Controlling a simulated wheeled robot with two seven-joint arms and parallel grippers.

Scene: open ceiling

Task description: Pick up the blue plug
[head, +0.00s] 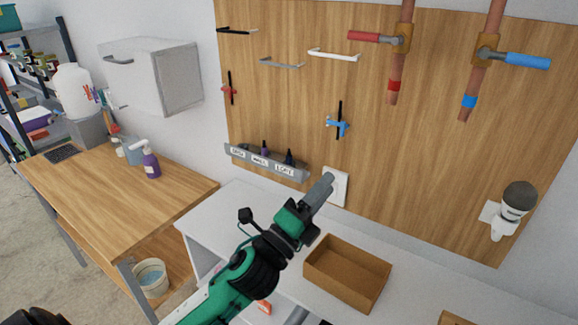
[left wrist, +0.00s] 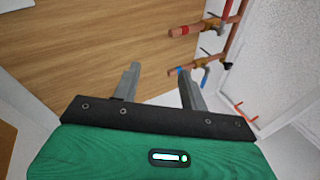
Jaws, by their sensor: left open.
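A blue piece (head: 337,124) on a black upright rod is mounted on the wooden wall board; it is the likeliest blue plug, but it is too small to be sure. My left gripper (head: 325,185) is below it, in front of a white wall plate (head: 340,188), and apart from the blue piece. In the left wrist view my left gripper (left wrist: 160,78) has its two grey fingers spread, with nothing between them. I cannot pick out the blue piece in the wrist view. My right gripper is not in view.
A grey labelled rack (head: 268,163) and a red piece (head: 229,90) are on the board. Copper pipes with a red handle (head: 368,37) and a blue handle (head: 527,60) are at upper right. An open brown box (head: 348,272) sits on the white counter below.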

